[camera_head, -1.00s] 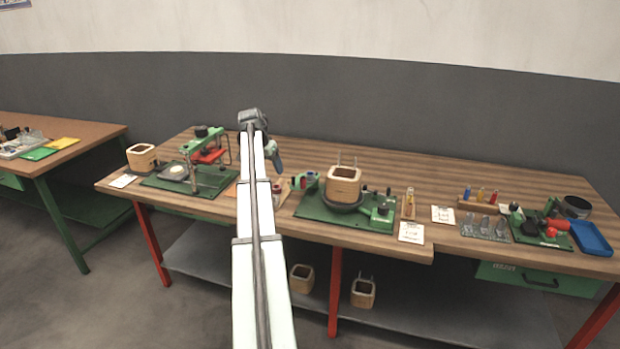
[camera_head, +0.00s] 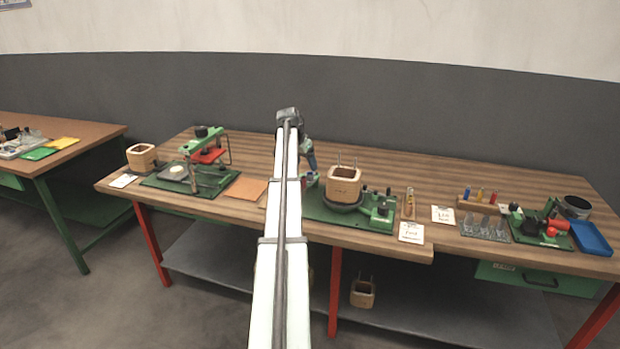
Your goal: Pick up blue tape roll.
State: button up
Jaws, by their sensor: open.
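I cannot make out a blue tape roll for certain; my own arm hides part of the table's middle. My arm rises through the centre of the view and bends down beyond its top joint. My gripper (camera_head: 311,167) is small and partly hidden at the end of that bend. It is open, with nothing seen in it, above the table just left of the wooden coil former (camera_head: 344,185). That former stands on a black round base on the green winding machine (camera_head: 380,209).
An orange sheet (camera_head: 250,189) lies left of my arm, beside a green press (camera_head: 208,152). At right are a small bottle rack (camera_head: 480,206), a green-and-red tool (camera_head: 540,228), a dark ring (camera_head: 576,206) and a blue tray (camera_head: 591,238). The table's back strip is mostly clear.

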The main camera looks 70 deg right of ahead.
aim_at(310, 176)
jog(key=shift+x, duration=3.05)
jog(key=shift+d+r, duration=0.1)
jog(key=shift+d, duration=0.05)
jog(key=shift+c, duration=0.2)
jog(key=c, duration=1.1)
